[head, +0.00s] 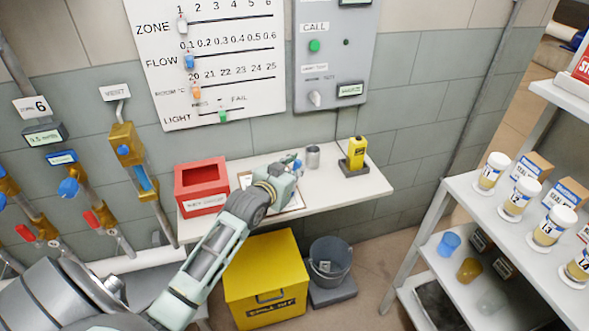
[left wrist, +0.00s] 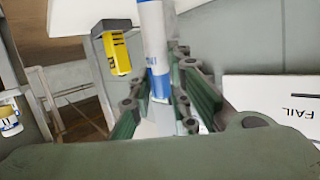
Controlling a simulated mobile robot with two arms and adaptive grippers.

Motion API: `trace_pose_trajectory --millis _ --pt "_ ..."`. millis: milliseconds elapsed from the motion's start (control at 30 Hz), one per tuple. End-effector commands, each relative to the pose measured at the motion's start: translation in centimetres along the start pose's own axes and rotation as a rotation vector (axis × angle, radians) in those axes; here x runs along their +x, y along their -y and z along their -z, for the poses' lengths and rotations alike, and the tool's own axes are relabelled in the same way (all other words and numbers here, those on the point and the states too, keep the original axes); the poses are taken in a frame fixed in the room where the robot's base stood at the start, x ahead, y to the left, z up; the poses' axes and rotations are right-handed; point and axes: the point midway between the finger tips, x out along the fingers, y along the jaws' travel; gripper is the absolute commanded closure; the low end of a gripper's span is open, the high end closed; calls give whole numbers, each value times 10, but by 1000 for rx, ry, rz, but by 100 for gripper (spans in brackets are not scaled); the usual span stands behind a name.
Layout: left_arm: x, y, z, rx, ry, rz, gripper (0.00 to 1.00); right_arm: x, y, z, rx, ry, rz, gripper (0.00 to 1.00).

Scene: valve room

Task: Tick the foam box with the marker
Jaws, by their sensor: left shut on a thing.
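My left gripper (head: 287,172) is over the white wall shelf, above a clipboard (head: 292,203) that it and the arm partly cover. The left gripper (left wrist: 163,110) is shut on a white and blue marker (left wrist: 155,45), which stands out between the fingers in the left wrist view. In the head view only a small blue bit of the marker (head: 297,163) shows. I cannot make out the foam box on the clipboard, or whether the marker touches the sheet. My right gripper is not in view.
The wall board (head: 225,95) is behind. A yellow spill kit (head: 265,295) and grey bucket (head: 331,258) are below. A rack with jars is at right.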

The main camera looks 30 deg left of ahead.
Motion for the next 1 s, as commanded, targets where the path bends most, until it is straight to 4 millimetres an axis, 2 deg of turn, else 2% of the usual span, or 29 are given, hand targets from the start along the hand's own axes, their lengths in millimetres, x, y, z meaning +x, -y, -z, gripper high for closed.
trace_pose_trajectory --millis 1000 --pt "2 -1 -8 0 0 0 98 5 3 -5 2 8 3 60"
